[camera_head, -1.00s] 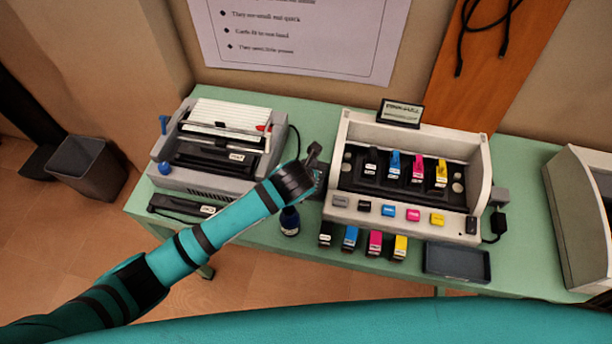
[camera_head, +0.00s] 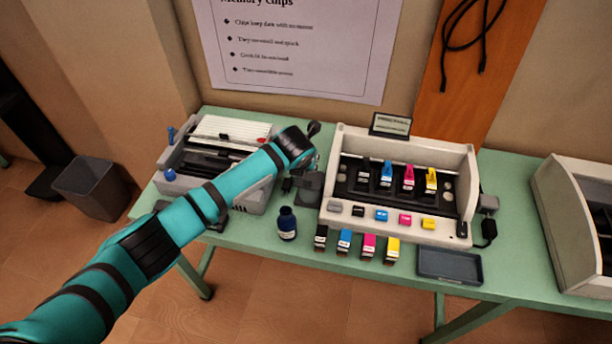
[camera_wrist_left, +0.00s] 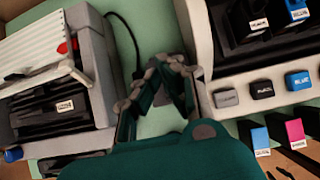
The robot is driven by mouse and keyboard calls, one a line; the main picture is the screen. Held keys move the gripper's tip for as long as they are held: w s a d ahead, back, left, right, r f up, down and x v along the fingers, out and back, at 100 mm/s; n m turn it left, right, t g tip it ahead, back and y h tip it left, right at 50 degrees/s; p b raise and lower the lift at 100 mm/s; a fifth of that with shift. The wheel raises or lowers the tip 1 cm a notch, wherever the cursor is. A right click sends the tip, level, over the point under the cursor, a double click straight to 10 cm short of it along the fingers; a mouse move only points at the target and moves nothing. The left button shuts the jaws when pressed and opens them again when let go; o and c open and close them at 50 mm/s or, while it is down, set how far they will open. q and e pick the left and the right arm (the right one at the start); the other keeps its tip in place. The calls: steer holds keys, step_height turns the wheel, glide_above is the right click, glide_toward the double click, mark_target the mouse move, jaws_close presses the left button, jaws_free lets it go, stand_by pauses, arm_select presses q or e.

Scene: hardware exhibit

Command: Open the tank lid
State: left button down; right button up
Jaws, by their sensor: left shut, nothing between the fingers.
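A small dark grey block, which looks like the tank (camera_head: 309,189), sits against the left side of the white printer (camera_head: 440,226) on the green table. I cannot make out its lid or whether that is raised. My left arm reaches in from the left with its wrist above and left of this block. My left gripper (camera_wrist_left: 168,70) points down, its fingers angled together at the tips with nothing between them. In the wrist view the tips lie over the grey block in the gap beside the printer; contact is unclear. My right gripper is out of view.
A dark blue bottle (camera_head: 287,225) stands in front of the block. A grey binding-type machine (camera_head: 170,183) is on the left. Several colour cartridges (camera_head: 368,246) and a dark tray (camera_head: 450,266) lie in front of the printer. Another pale machine (camera_head: 555,193) stands at the right.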

arm_select(q)
steer(key=shift+w+f, duration=0.2)
steer(key=shift+w, duration=0.05)
steer(key=shift+s+r, duration=0.25)
steer(key=shift+s, duration=0.05)
steer(key=shift+w, duration=0.1)
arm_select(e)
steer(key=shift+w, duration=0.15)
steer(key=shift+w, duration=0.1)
